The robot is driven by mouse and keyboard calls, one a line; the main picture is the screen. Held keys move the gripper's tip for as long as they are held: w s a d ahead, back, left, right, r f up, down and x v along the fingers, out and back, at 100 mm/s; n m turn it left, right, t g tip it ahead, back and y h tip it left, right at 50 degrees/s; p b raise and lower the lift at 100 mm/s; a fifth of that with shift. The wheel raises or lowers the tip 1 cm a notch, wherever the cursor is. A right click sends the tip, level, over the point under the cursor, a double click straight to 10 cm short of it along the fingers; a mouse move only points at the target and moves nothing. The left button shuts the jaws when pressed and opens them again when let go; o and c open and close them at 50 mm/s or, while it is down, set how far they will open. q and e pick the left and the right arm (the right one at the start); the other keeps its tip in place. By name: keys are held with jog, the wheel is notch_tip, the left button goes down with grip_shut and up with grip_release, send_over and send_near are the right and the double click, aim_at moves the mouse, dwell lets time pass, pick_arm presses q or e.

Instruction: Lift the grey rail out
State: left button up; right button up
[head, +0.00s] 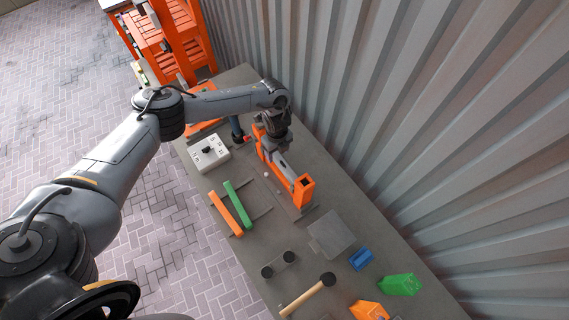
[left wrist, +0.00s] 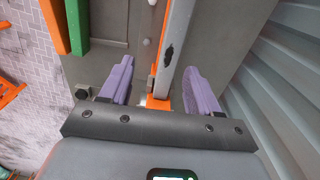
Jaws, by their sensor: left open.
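The grey rail (head: 280,168) lies lengthwise in an orange holder (head: 303,190) on the grey table. In the left wrist view the grey rail (left wrist: 180,40) runs away from me, with a dark slot in its side. My left gripper (left wrist: 158,82) is open, its two purple fingers spread to either side of the rail and orange part. I cannot tell whether either finger touches it. In the head view my left gripper (head: 272,143) is over the rail's far end and partly hides it. My right gripper is not in view.
A green bar (head: 237,205) and an orange bar (head: 226,214) lie left of the rail. A white box (head: 209,153) stands behind them. A grey plate (head: 332,234), blue block (head: 361,259), green block (head: 399,284) and mallet (head: 307,294) lie nearer. A corrugated wall (head: 430,130) borders the right.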

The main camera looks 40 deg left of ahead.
aim_at(282, 162)
pick_arm(q)
jog(key=shift+w+r, duration=0.3)
jog(key=shift+w, duration=0.25)
jog(key=shift+w+d+f+b, duration=0.1)
jog(key=shift+f+b, duration=0.15)
jog(key=shift+b, duration=0.2)
notch_tip(282, 162, down, 5)
jog(key=b, duration=0.3)
jog(key=shift+d+r+b, duration=0.1)
jog(key=shift+r+b, duration=0.1)
jog(key=shift+b, duration=0.15)
notch_tip(282, 162, down, 5)
jog(key=b, duration=0.5)
jog(key=shift+w+d+f, duration=0.1)
jog(key=shift+w+d, duration=0.05)
jog(key=shift+c, duration=0.4)
grip_shut()
